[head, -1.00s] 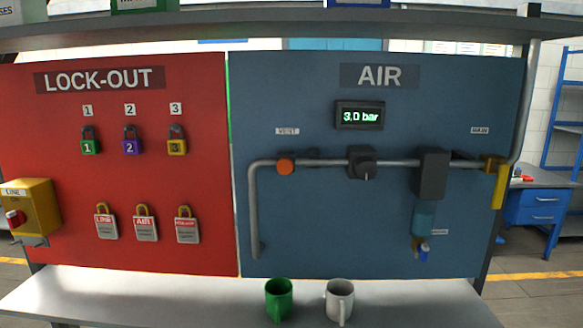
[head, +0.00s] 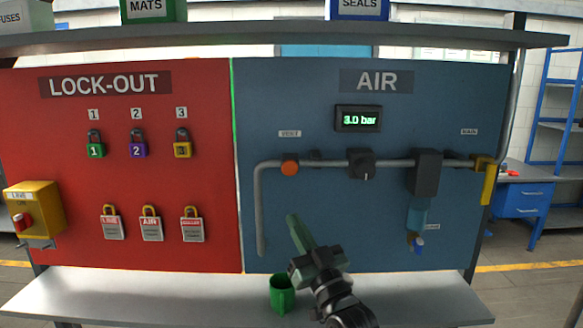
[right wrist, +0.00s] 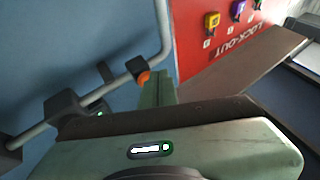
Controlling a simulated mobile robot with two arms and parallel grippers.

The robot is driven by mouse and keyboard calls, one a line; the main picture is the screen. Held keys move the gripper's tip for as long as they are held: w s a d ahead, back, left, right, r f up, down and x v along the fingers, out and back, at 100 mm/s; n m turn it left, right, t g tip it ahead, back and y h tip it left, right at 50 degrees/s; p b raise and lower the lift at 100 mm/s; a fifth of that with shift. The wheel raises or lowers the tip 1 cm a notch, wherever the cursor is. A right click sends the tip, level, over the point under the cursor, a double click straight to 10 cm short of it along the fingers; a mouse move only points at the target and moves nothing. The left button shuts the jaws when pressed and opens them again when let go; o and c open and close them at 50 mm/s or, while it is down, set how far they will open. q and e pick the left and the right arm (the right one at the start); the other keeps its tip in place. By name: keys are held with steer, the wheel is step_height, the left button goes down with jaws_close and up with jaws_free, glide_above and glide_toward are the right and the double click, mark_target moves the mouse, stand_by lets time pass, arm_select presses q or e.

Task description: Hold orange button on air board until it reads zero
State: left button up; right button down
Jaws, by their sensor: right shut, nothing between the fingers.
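The blue AIR board (head: 300,110) carries a round orange button (head: 290,168) under the VENT label, on the grey pipe. The display (head: 358,119) above reads 3.0 bar. My right gripper (head: 294,222) is shut and empty, in front of the board, below the orange button and apart from it in the head view. In the right wrist view the orange button (right wrist: 144,77) shows just beyond the green fingers (right wrist: 156,92), partly hidden by them. My left gripper is not in view.
A black knob (head: 361,164), a dark filter unit (head: 426,172) and a yellow handle (head: 489,184) sit along the pipe. A green mug (head: 282,296) stands on the shelf (head: 140,296) below, beside my right arm. The red LOCK-OUT board (head: 70,130) is to the left.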

steer(key=s+r+n+t+y, duration=0.1)
steer(key=s+r+y, duration=0.1)
steer(key=r, duration=0.6)
steer(key=shift+s+a+r, duration=0.4)
steer(key=shift+s+a, duration=0.05)
steer(key=shift+s, duration=0.2)
steer(key=b, duration=0.5)
glide_toward(290, 167)
steer(key=w+a+r, duration=0.1)
steer(key=a+r, duration=0.3)
steer(key=shift+w+d+r, duration=0.15)
steer(key=shift+w+r, duration=0.15)
steer(key=shift+w, duration=0.5)
steer(key=shift+w+b, duration=0.1)
steer(key=shift+b, duration=0.2)
steer(key=shift+w, duration=0.3)
